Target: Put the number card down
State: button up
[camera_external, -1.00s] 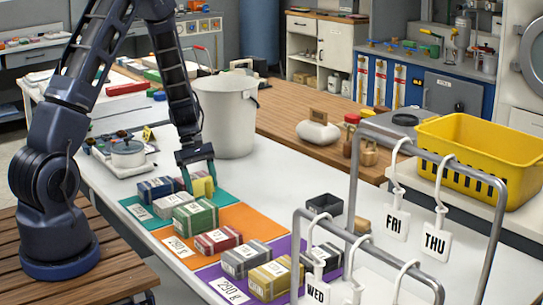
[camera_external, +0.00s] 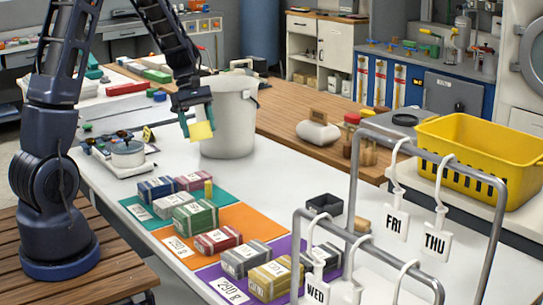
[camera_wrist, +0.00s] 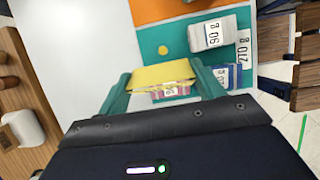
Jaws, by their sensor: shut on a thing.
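My gripper (camera_external: 199,122) is shut on a flat yellow card (camera_external: 201,131), held in the air above the white table, in front of the grey-white bucket. In the wrist view the yellow card (camera_wrist: 161,75) spans the gap between my teal fingers (camera_wrist: 163,88). I see no number on the side facing the cameras. Below and left of the bucket lies the teal mat (camera_external: 222,192) with wrapped bundles. In the wrist view, the card partly hides a pink bundle (camera_wrist: 170,91). A small yellow cylinder (camera_external: 208,188) stands on the mat, apart from my gripper.
Orange (camera_external: 247,222) and purple (camera_external: 218,272) mats with labelled bundles lie in front. The bucket (camera_external: 228,110) stands close behind my gripper.

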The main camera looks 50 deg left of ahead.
notch_tip(320, 180, up, 15)
jog(key=w+a+m+g+y, duration=0.2)
jog(key=w+a+m+y, duration=0.2)
jog(key=w+a+m, duration=1)
jog(key=w+a+m+g+y, duration=0.1)
jog(key=w+a+m+y, duration=0.3)
jog(key=w+a+m, duration=0.8)
jog(key=shift+m, duration=0.5)
jog(key=a+f, duration=0.1)
jog(key=f, duration=0.9)
jog(key=s+a+f, duration=0.1)
jog(key=f, duration=1)
jog(key=s+a+f, duration=0.1)
jog(key=f, duration=0.9)
jog(key=shift+a+f, duration=0.25)
jog(key=shift+f, duration=0.15)
jog(key=shift+f, duration=0.15)
jog(key=o, duration=0.7)
jog(key=shift+o, duration=0.2)
jog(key=v, duration=1.2)
jog(key=shift+a, duration=0.2)
